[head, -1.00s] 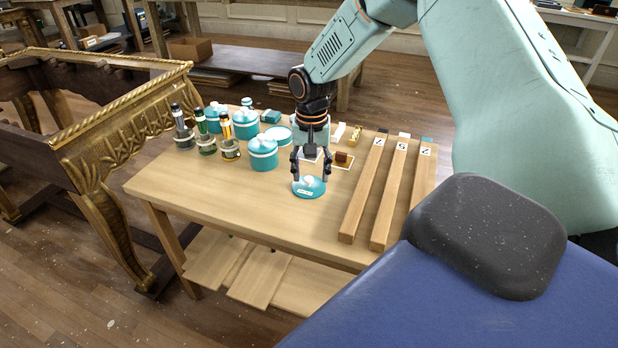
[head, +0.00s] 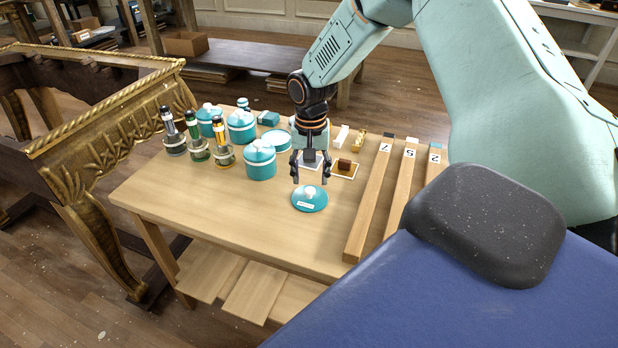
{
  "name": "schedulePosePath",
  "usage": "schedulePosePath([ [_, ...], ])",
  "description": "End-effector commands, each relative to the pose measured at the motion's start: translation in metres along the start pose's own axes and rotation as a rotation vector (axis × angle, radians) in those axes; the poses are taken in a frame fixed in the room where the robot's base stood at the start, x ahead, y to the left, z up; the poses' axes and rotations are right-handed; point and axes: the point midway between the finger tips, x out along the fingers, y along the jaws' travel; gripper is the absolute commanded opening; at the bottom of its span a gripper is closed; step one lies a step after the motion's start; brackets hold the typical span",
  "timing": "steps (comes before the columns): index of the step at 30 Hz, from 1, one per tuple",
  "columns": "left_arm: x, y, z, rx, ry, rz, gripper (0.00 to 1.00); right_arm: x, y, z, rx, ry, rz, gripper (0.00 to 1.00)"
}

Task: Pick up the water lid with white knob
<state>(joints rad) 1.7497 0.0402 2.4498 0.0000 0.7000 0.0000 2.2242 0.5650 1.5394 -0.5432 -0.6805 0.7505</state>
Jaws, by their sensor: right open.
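The teal lid with a white knob (head: 310,201) lies flat on the wooden table (head: 230,225), near its middle front. It bears a small white label whose text is too small to read. My right gripper (head: 309,180) points down just behind and above the lid. Its two fingers are apart with nothing between them, and the knob shows clear of them. My left gripper is out of view.
Teal lidded pots (head: 260,160) stand behind and left of the lid. Several bottles (head: 221,142) stand at the table's left. Long numbered wooden bars (head: 370,200) lie on the right. The left front tabletop is clear.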

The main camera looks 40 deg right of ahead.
Motion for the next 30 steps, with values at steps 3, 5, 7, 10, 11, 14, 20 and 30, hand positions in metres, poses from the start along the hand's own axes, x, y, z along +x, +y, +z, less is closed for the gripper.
schedulePosePath([
  [3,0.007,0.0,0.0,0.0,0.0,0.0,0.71,0.011,-0.001,-0.001,-0.001,0.0,0.001,0.52],
  [5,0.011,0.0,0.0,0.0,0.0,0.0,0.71,0.018,-0.002,-0.003,0.0,0.0,0.001,0.52],
  [7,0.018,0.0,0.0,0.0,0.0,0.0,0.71,0.029,-0.002,-0.005,0.0,0.0,0.002,0.52],
  [10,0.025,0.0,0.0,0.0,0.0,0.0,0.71,0.043,-0.003,-0.006,-0.001,-0.001,0.002,0.52],
  [11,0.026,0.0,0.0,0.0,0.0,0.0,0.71,0.047,-0.003,-0.006,0.0,-0.001,0.002,0.52],
  [14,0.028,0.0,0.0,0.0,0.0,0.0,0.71,0.051,-0.003,-0.008,0.0,0.002,0.0,0.52],
  [20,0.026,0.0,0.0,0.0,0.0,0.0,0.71,0.049,-0.003,-0.009,0.0,0.001,0.0,0.5],
  [30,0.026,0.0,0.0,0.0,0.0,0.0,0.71,0.049,-0.003,-0.009,0.0,0.001,0.0,0.21],
])
